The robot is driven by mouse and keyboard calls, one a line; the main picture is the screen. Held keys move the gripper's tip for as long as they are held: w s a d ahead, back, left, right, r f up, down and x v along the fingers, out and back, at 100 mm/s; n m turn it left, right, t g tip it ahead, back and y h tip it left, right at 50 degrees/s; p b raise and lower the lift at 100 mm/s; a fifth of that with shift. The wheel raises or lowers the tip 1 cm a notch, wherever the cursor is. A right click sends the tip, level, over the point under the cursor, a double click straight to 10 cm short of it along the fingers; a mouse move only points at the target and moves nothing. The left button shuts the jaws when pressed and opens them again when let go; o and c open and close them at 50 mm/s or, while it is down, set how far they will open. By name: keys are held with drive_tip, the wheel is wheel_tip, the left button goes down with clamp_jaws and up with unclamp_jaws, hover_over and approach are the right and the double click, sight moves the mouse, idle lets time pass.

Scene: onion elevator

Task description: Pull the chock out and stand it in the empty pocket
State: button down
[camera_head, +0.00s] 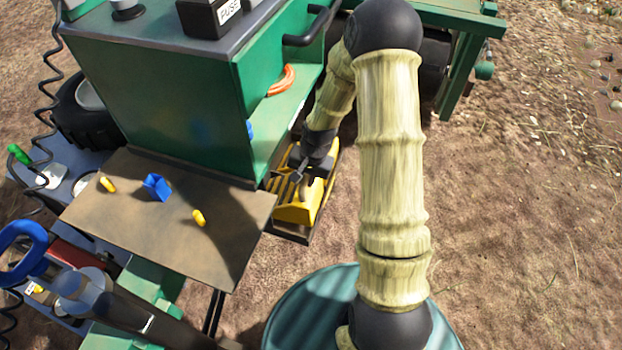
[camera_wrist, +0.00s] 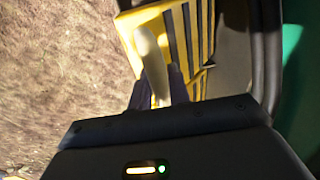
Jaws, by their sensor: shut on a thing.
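The yellow chock (camera_head: 297,213) sits low in a dark-edged tray (camera_head: 293,236) beside the green cabinet in the head view. My gripper (camera_head: 298,178) reaches down over it from above. In the wrist view my gripper (camera_wrist: 158,85) is shut on a pale rounded bar (camera_wrist: 150,48), which looks like part of the chock. Yellow ribs with dark slots (camera_wrist: 180,30) lie just behind it. The tray's inside is mostly hidden by my arm and the chock, so I cannot tell an empty pocket clearly.
A brown shelf (camera_head: 165,210) holds a blue piece (camera_head: 156,187) and yellow pegs. Open dirt ground (camera_head: 520,200) lies to the right.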

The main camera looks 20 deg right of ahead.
sight(309, 190)
drive_tip(key=shift+f+b, duration=0.65)
drive_tip(key=shift+f, duration=0.55)
drive_tip(key=shift+s+d+f+b, duration=0.1)
drive_tip(key=shift+s+f+b, duration=0.15)
drive_tip(key=shift+f, duration=0.2)
drive_tip(key=shift+s+d+f+b, duration=0.15)
drive_tip(key=shift+f+b, duration=0.15)
drive_tip(key=shift+f, duration=0.15)
drive_tip(key=c, duration=1.2)
unclamp_jaws()
drive_tip(key=shift+c, duration=0.2)
drive_tip(key=shift+s+f, duration=0.1)
drive_tip(key=shift+f, duration=0.05)
wheel_tip(309, 190, up, 18)
drive_tip(key=s+d+p, duration=0.1)
drive_tip(key=d+p, duration=0.1)
drive_tip(key=p, duration=0.3)
drive_tip(key=shift+s+r, duration=0.2)
drive_tip(key=shift+r, duration=0.05)
drive_tip(key=shift+a, duration=0.1)
